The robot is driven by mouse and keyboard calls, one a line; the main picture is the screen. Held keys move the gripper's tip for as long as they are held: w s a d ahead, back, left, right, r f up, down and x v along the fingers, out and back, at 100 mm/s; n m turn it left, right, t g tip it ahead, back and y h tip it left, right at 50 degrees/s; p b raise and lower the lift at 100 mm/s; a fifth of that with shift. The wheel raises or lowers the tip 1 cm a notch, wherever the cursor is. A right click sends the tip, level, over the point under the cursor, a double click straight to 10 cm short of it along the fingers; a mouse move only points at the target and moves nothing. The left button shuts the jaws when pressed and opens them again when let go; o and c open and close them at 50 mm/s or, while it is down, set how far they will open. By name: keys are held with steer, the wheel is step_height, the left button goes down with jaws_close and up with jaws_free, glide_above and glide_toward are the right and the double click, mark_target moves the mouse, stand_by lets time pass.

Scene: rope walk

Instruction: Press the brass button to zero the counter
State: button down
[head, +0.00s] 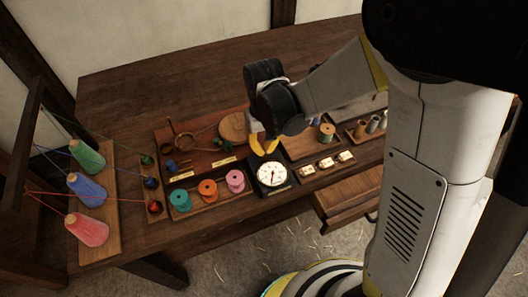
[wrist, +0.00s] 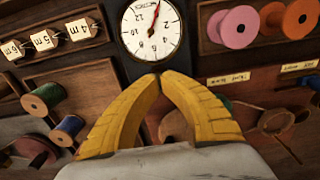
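The counter is a round white dial (head: 271,173) in a dark housing on the bench. It also shows in the wrist view (wrist: 151,30), upside down, with a red hand and part of its face cut off by the top edge. My gripper (wrist: 159,76) has its two yellow fingertips together, with nothing visible between them. In the head view my gripper (head: 264,150) is just behind the dial, over the housing's far side. I cannot make out the brass button; the fingertips cover that part of the housing. I cannot tell whether they touch it.
Pink (head: 235,181), orange (head: 208,188) and teal (head: 180,196) spools stand in a tray left of the dial. Small labelled tags (head: 326,163) lie to its right. Coloured cones (head: 87,226) with threads stand far left. A drawer (head: 345,196) hangs open at the front.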

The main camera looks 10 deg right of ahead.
steer(key=shift+r+p, duration=1.6)
steer(key=shift+r, duration=0.9)
steer(key=shift+d+r, duration=0.1)
steer(key=shift+r, duration=0.1)
steer(key=s+d+r+m+t, duration=0.1)
steer(key=s+d+r+t, duration=0.2)
steer(key=s+d+r, duration=0.2)
steer(key=s+d+r+m+t, duration=0.2)
steer(key=s+d+r+t, duration=0.2)
steer(key=d+r, duration=0.4)
steer(key=v, duration=0.3)
steer(key=shift+d, duration=0.15)
